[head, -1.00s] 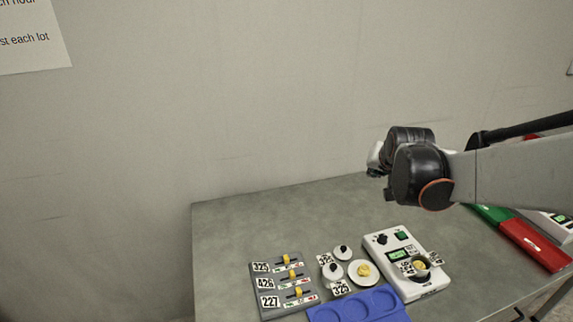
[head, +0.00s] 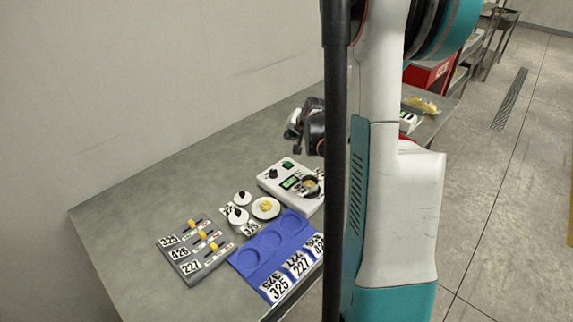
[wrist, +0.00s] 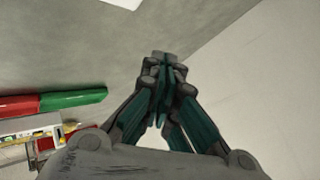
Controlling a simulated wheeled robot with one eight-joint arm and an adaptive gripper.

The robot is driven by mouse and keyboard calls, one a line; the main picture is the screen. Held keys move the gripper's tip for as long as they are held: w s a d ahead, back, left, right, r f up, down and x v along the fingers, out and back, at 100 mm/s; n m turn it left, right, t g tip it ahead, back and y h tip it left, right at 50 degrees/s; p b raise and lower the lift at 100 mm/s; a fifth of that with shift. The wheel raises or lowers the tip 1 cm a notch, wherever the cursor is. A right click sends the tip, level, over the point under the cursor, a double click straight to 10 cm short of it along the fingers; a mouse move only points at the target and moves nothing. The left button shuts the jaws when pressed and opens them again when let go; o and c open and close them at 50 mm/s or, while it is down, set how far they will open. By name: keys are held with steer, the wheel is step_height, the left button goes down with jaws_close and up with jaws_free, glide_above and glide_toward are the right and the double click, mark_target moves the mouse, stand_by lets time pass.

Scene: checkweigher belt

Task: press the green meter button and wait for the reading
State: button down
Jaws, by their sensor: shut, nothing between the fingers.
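The white meter (head: 273,183) stands on the grey table in the head view, with a black knob, a lit green display (head: 290,182) and a green button (head: 288,165) at its back edge. A small cup with yellow contents (head: 309,184) sits in the meter. My gripper (head: 295,130) is in the air above and behind the meter, apart from the button. In the wrist view my gripper (wrist: 165,62) is shut and empty, its fingertips together. The display's digits are too small to read.
A blue tray (head: 244,262) with round recesses and number cards lies in front of the meter. Beside it are a yellow-filled dish (head: 266,208), a white lidded pot (head: 238,217) and a grey slider rack (head: 188,262). Red and green bars (wrist: 72,100) show in the wrist view.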

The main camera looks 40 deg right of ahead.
mark_target(291, 163)
step_height(291, 163, down, 9)
steer(key=b, duration=0.6)
steer(key=shift+r, duration=0.15)
steer(key=shift+b, duration=0.35)
stand_by(1.1)
steer(key=shift+f, duration=0.4)
steer(key=shift+f+b, duration=0.5)
steer(key=shift+b, duration=0.2)
steer(key=shift+r, duration=0.2)
stand_by(0.5)
steer(key=shift+r+p, duration=0.6)
steer(key=shift+r, duration=0.15)
steer(key=shift+r+p, duration=1.65)
steer(key=shift+r, duration=0.8)
